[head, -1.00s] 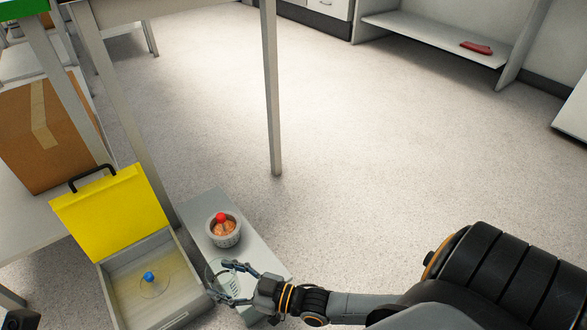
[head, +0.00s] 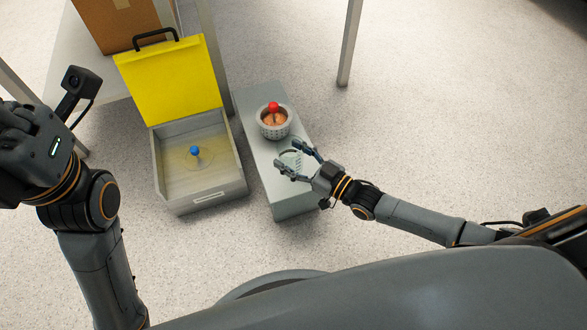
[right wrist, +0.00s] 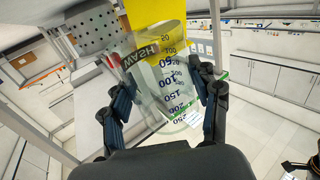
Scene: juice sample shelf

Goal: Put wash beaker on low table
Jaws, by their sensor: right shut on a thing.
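The wash beaker (head: 291,160) is clear glass with a scale and stands out faintly over the low grey table (head: 292,205). My right gripper (head: 299,158) is shut on it, with fingers on both sides. In the right wrist view the beaker (right wrist: 165,85) shows a red WASH label and dark numbers between the two fingers (right wrist: 164,100). I cannot tell whether its base touches the table top. My left arm shows at the left of the head view, but its fingertips are out of view.
A basket (head: 274,122) with brownish contents and a red knob stands at the table's far end. Left of the table is an open box (head: 203,200) with a yellow lid (head: 172,80) and blue-knobbed item inside. A cardboard box (head: 115,22) sits behind. Floor at right is clear.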

